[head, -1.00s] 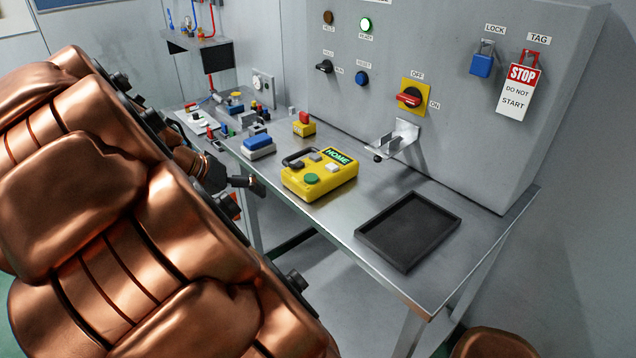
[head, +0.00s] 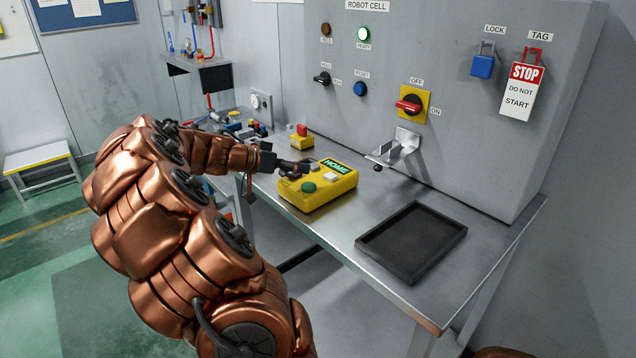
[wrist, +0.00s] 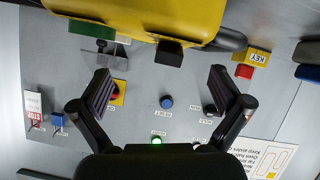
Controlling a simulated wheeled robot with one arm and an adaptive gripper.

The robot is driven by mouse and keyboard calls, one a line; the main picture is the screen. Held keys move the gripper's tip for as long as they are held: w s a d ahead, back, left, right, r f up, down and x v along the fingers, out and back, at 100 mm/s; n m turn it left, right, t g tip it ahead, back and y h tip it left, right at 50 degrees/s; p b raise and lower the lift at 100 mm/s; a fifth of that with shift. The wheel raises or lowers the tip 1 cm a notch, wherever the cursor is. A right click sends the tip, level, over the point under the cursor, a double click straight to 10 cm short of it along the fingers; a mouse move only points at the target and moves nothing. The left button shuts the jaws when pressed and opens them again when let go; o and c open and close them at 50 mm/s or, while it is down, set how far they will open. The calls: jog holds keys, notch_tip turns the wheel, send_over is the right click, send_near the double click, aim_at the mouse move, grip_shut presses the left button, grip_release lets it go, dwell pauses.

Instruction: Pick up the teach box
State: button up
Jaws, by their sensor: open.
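The yellow teach box (head: 327,190) lies on the steel bench, with a green button, pale keys and a HOME label on top. My gripper (head: 286,167) is at its back left edge in the head view, over or beside its black handle, which it largely hides there. I cannot tell whether they touch. In the wrist view the teach box (wrist: 140,14) fills the top edge, with part of the black handle (wrist: 232,39) at its right. My gripper's fingers (wrist: 160,92) are spread apart with nothing between them.
A black tray (head: 445,262) lies on the bench, right of the teach box. A metal bracket (head: 399,146) sticks out from the grey panel behind. A small yellow block with a red top (head: 301,138) stands behind the box. Smaller items crowd the bench's far left.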

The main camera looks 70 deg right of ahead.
aim_at(311, 170)
jog(key=shift+p+x, duration=0.85)
jog(key=shift+x, duration=1.8)
jog(key=shift+w+f, duration=0.15)
jog(key=shift+f, duration=0.05)
